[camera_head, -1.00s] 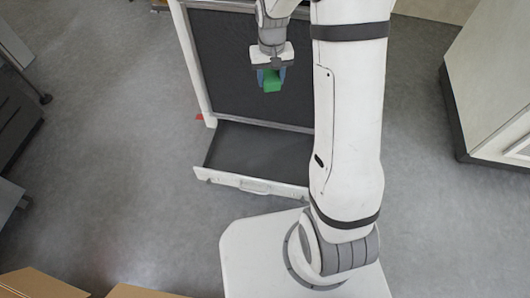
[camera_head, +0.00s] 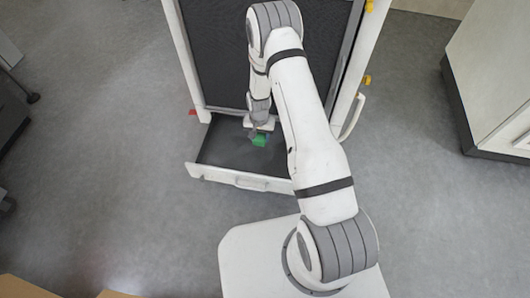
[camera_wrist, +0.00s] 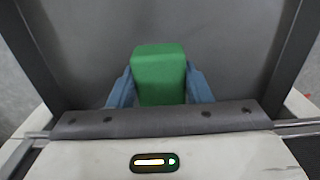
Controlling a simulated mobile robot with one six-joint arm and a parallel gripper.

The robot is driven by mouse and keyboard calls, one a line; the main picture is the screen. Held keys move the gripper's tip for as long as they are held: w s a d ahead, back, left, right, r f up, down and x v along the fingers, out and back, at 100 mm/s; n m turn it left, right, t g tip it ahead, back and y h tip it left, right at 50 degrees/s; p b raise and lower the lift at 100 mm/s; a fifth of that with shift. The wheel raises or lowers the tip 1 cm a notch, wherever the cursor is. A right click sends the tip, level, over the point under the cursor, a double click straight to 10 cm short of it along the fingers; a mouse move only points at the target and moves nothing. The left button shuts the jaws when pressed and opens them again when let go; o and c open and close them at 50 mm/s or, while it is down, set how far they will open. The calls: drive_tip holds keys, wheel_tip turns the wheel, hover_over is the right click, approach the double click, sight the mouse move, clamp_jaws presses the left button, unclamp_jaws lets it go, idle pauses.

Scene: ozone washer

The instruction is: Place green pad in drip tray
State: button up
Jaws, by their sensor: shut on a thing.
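The green pad (camera_head: 259,140) is a small green block between the fingers of my gripper (camera_head: 257,136). In the wrist view the green pad (camera_wrist: 159,74) stands between the two blue fingers of my gripper (camera_wrist: 160,88), which are shut on its sides. The drip tray (camera_head: 217,163) is a dark, shallow, pulled-out drawer with a white front at the foot of the washer. My gripper and the pad are over the drip tray, toward its back. I cannot tell whether the pad touches the tray floor. My arm hides the tray's right part.
The white-framed washer (camera_head: 215,55) with a dark panel stands behind the tray. A door handle (camera_head: 352,118) sticks out at its right. A pale cabinet (camera_head: 495,85) stands at the far right. Cardboard boxes (camera_head: 22,290) show at the lower left. Grey floor is clear left of the tray.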

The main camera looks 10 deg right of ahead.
sight(260, 156)
wheel_tip(260, 156, down, 12)
drive_tip(key=b, duration=0.3)
drive_tip(key=shift+s+r+b, duration=0.1)
drive_tip(key=shift+r+b, duration=0.1)
drive_tip(key=shift+b, duration=0.1)
drive_tip(key=shift+f, duration=0.2)
drive_tip(key=o, duration=0.9)
